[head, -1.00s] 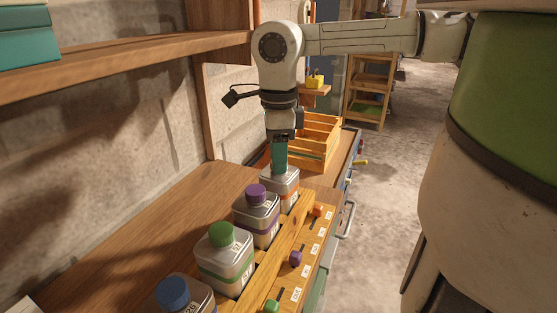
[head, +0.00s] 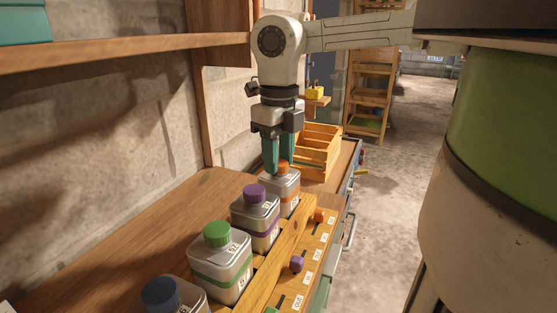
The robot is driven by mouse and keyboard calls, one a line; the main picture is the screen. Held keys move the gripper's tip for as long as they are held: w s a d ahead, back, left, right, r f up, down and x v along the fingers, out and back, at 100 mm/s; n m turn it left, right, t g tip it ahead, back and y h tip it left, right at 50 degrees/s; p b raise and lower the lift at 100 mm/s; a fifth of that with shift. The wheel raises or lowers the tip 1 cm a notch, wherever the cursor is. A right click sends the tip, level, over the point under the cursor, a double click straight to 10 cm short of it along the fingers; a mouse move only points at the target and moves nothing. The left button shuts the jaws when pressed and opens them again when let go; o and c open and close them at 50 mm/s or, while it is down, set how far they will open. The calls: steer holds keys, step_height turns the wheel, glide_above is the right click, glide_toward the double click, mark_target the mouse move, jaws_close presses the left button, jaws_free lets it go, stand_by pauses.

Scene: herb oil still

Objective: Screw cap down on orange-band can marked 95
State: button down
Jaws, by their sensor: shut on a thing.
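The orange-band can (head: 282,190) stands upright at the far end of a row of cans on the wooden bench. Its label is too small to read surely. An orange cap (head: 283,167) sits at the top of this can, over its neck. My gripper (head: 277,171) points straight down from above, its two teal fingers shut on the orange cap. Whether the cap is fully down on the neck cannot be told.
Cans with a purple cap (head: 255,193), a green cap (head: 217,234) and a blue cap (head: 161,294) stand nearer. A wooden rail (head: 276,254) with labels and coloured knobs runs along their right. A slatted crate (head: 318,150) stands just behind my gripper. A shelf (head: 120,46) overhangs the left.

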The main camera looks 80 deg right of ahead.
steer(key=c, duration=0.7)
jaws_free()
steer(key=shift+o, duration=0.2)
steer(key=shift+r, duration=0.1)
steer(key=shift+r+p, duration=2.7)
steer(key=shift+r, duration=0.75)
steer(key=shift+f, duration=0.1)
